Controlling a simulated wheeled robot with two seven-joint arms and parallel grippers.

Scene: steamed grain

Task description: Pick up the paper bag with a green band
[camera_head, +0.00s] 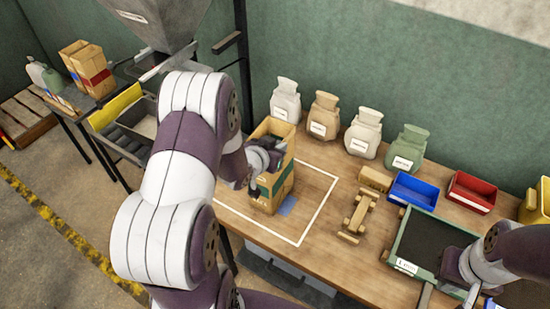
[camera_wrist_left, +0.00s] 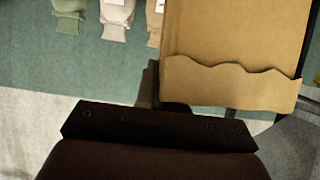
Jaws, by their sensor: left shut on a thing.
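The paper bag with a green band (camera_head: 284,174) is an open-topped brown bag, upright at the left part of the wooden table. My left gripper (camera_head: 265,158) is shut on it at its near side and hides part of the band. In the left wrist view the bag (camera_wrist_left: 235,50) fills the upper right, with a wavy edge. I cannot tell whether its base touches the table. My right gripper (camera_head: 455,268) is at the dark sieve tray at lower right; its fingers are too unclear to read.
Several filled sacks (camera_head: 364,132) stand along the back wall. A white outline (camera_head: 318,217) marks the table beside the bag. A wooden stand (camera_head: 356,215), a blue bin (camera_head: 413,191), a red bin (camera_head: 472,193) and the green-rimmed tray (camera_head: 398,241) lie to the right. More paper bags (camera_head: 92,68) stand far left.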

